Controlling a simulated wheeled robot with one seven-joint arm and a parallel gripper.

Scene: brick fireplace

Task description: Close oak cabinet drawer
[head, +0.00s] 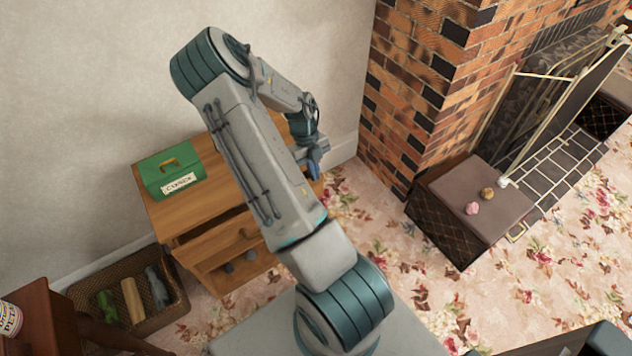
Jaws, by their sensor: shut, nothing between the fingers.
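The oak cabinet (165,215) stands against the wall at the left, its top partly hidden behind my arm. Its drawer (207,246) is at the front, below the top, and appears pulled out with a dark gap above it. My gripper (314,174) is shut and empty, pointing down near the cabinet's far right side. Whether it touches the cabinet cannot be told.
A green box (170,170) with a label sits on the cabinet top. A wicker basket (88,292) with several items lies on the floor at left. A dark box (440,215) with small objects stands by the brick fireplace (420,90). Flowered carpet between is clear.

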